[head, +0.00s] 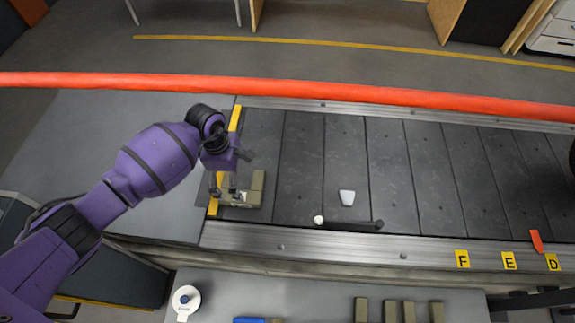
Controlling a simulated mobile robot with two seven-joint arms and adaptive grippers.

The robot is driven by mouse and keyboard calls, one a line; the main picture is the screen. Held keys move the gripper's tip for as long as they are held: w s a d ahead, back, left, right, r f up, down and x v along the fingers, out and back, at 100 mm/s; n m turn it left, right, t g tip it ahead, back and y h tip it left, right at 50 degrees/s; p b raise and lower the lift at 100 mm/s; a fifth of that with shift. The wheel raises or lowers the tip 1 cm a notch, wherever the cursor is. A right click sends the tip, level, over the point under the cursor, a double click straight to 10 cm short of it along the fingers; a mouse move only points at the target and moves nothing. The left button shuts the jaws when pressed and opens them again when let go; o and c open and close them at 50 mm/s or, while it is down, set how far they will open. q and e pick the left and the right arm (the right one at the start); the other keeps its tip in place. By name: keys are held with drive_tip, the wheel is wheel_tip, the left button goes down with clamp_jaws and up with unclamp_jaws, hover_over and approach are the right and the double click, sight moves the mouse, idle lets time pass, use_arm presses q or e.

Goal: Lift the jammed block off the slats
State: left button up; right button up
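The jammed block (257,187), olive-tan with a pale label on its lower part, sits at the left end of the dark slats (300,170), beside the yellow edge strip (213,207). My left gripper (226,188) reaches in from the left, over the block's left side. Its dark fingers overlap the block in the picture, and I cannot tell whether they touch or grip it. The wrist hides part of the strip and slats. My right gripper is not in view.
A white cup-like piece (347,198) and a dark rod with a white end (350,223) lie on the slats. A red-orange rail (330,92) crosses behind the conveyor. Several olive blocks (391,312) and a white round tag (186,299) lie on the front table.

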sight(253, 198)
use_arm(q)
drive_tip(key=f, duration=0.3)
drive_tip(key=f+b, duration=0.1)
drive_tip(key=f, duration=0.1)
drive_tip(key=shift+d, duration=0.4)
drive_tip(key=shift+w+r, duration=0.15)
clamp_jaws()
